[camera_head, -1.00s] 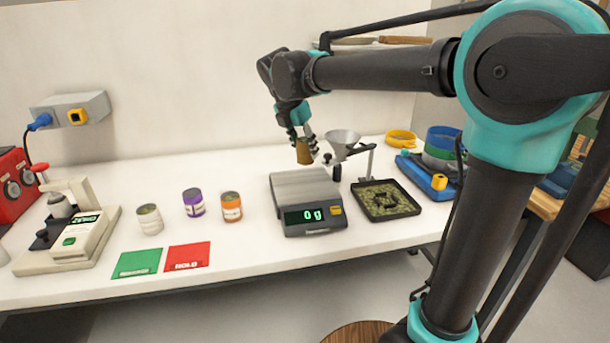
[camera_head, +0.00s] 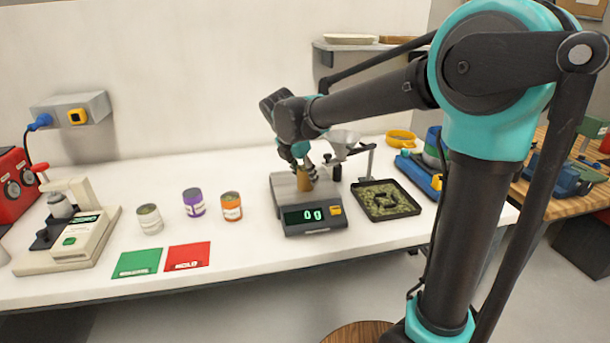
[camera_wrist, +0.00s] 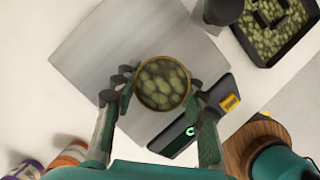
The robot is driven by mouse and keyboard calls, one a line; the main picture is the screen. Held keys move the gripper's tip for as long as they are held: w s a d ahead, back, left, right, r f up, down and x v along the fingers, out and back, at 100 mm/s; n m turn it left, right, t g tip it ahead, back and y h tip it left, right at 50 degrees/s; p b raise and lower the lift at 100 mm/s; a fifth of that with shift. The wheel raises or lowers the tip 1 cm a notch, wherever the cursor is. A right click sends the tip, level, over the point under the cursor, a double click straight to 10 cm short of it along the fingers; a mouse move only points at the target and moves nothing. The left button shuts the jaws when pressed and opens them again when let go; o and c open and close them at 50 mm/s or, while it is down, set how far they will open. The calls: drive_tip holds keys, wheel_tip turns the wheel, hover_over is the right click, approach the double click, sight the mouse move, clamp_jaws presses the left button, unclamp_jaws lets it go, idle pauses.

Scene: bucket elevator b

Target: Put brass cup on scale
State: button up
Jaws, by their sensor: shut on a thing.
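The brass cup (camera_head: 304,182) is held upright between the fingers of my gripper (camera_head: 305,172), over the plate of the scale (camera_head: 283,188). The scale's green display reads 0 g. In the wrist view the cup (camera_wrist: 163,83) is full of green pellets, and my gripper (camera_wrist: 160,100) has a finger on each side of it. The scale's metal plate (camera_wrist: 120,50) lies beneath the cup. I cannot tell whether the cup's bottom touches the plate.
A funnel on a stand (camera_head: 345,140) is close behind the scale on the right. A black tray of green pellets (camera_head: 386,200) lies to the right. An orange-labelled can (camera_head: 231,206) and a purple-labelled can (camera_head: 193,203) stand left, with green and red cards in front.

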drive_tip(key=o, duration=1.3)
drive_tip(key=shift+o, duration=0.2)
drive_tip(key=v, duration=1.2)
drive_tip(key=shift+s, duration=0.1)
